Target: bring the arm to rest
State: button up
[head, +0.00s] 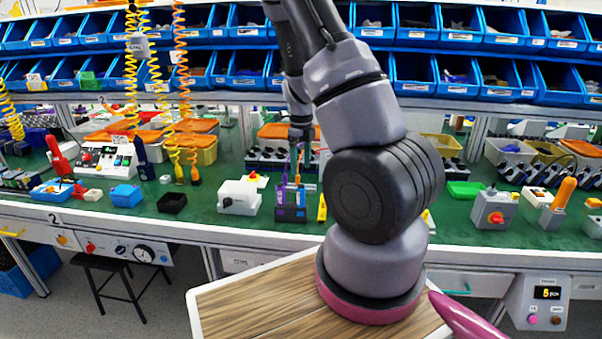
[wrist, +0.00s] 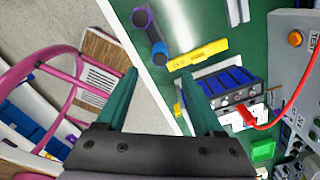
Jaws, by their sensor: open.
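My gripper (wrist: 158,76) shows in the wrist view as two teal fingers, apart, with nothing between them. In the head view, my arm rises in front and bends to the workbench, with its end (head: 299,135) above the bench behind a dark blue-purple device. A grey box with a red rotary knob (head: 495,217) stands on the green bench to the right, well apart from my gripper. A white box with a dark knob (head: 238,198) stands left of my gripper.
The green bench (head: 462,226) has bare patches near its front edge. A yellow bar (wrist: 199,54) and blue modules (wrist: 232,82) lie near my fingers in the wrist view, beside a red cable (wrist: 277,118). Coiled yellow hoses (head: 131,75) hang left. Blue bins (head: 460,75) line the back.

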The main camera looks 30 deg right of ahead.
jog(key=shift+r, duration=0.1)
jog(key=s+a+r+n+t+y, duration=0.1)
jog(key=s+a+r+n+t, duration=0.1)
jog(key=a+r+n, duration=0.5)
jog(key=s+a+r+n+t+y, duration=0.1)
jog(key=s+a+r+n+y, duration=0.3)
jog(key=r, duration=0.8)
jog(key=s+a+r+n+t+h, duration=0.2)
jog(key=s+r+n+t+h, duration=0.1)
jog(key=s+r+n, duration=1)
jog(key=n+t, duration=0.1)
jog(key=n, duration=0.1)
jog(key=shift+s+a+r+n, duration=0.15)
jog(key=shift+s+n, duration=0.2)
jog(key=shift+n, duration=0.05)
